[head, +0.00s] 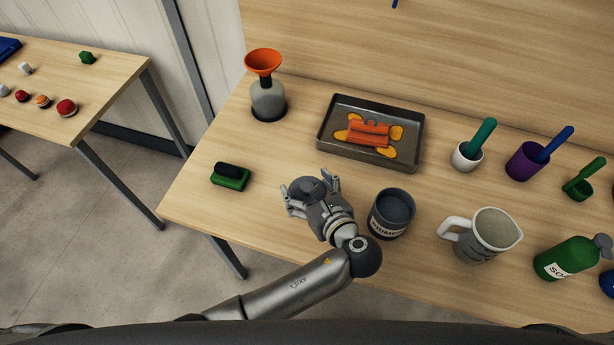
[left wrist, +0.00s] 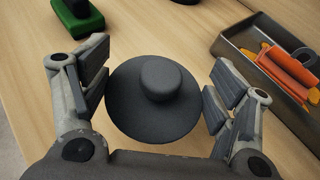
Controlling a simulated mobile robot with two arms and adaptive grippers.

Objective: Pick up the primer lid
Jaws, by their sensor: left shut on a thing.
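The primer lid (left wrist: 135,112) is a dark grey disc with a round knob on top, seen between the fingers in the left wrist view. My left gripper (head: 311,187) is shut on the lid across its rim. In the head view the lid (head: 307,186) is partly hidden by the fingers. I cannot tell whether it is clear of the table. The dark primer can (head: 391,228), with a pale label, stands upright and open just right of the gripper. My right gripper is not in view.
A dark metal tray (head: 322,144) holding orange pieces lies behind the gripper. A green block with a black top (head: 230,178) is to the left. A bottle with an orange funnel (head: 268,98) stands at the back left. A grey jug (head: 483,235) stands right of the can.

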